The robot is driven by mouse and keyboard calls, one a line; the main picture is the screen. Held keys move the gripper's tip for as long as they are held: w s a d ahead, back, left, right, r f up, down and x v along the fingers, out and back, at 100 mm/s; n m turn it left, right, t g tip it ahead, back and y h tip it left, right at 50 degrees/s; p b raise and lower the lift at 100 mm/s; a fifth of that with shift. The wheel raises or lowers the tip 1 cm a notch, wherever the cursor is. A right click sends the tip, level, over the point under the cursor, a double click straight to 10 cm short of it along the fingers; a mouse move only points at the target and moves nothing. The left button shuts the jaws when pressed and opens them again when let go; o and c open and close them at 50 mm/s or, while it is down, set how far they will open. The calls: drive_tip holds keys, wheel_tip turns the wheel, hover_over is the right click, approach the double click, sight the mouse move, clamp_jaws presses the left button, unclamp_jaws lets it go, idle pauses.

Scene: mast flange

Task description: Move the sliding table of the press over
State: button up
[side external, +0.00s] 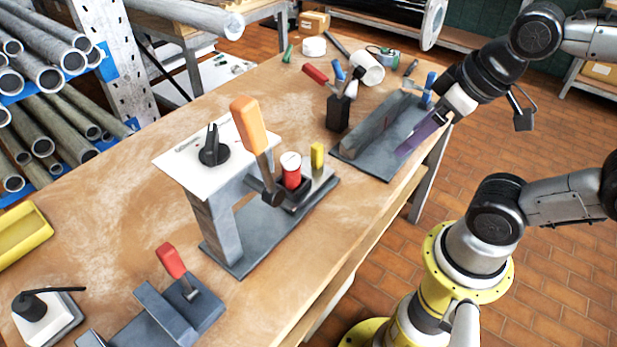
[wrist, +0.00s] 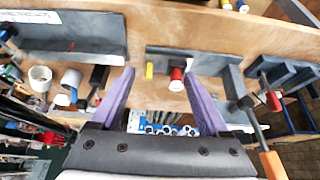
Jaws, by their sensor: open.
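The press (side external: 225,215) is a grey column on a dark base plate with a white top and an orange-handled lever (side external: 252,125). Its sliding table (side external: 322,182) is a light grey plate low beside the column, with an upright yellow peg (side external: 317,155) at its outer end. A red cylinder with a white top (side external: 291,170) stands in a dark holder next to the peg. The yellow peg (wrist: 150,70) and red cylinder (wrist: 177,78) also show in the wrist view, beyond the fingers. My gripper (side external: 405,152) has purple fingers, open and empty, apart from the press at its right.
A grey fixture plate (side external: 372,165) lies near my gripper. A black tool holder (side external: 337,112) with red and blue handles stands behind the press. A red-handled clamp (side external: 170,262) sits in front. Pipe racks stand at left. Bare bench separates press and fixture.

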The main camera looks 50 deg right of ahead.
drive_tip(key=shift+g, duration=0.3)
drive_tip(key=w+r, duration=0.4)
drive_tip(key=shift+w+d, duration=0.1)
drive_tip(key=shift+w, duration=0.2)
drive_tip(key=shift+c, duration=1)
drive_tip(key=g, duration=0.5)
hover_over(315, 154)
drive_tip(key=d, duration=0.1)
wheel_tip(315, 154, down, 8)
drive_tip(key=f, duration=1.4)
drive_tip(key=shift+w+d+f, duration=0.1)
drive_tip(key=shift+w+f, duration=0.1)
drive_tip(key=shift+w, duration=0.2)
drive_tip(key=shift+c, duration=0.3)
clamp_jaws()
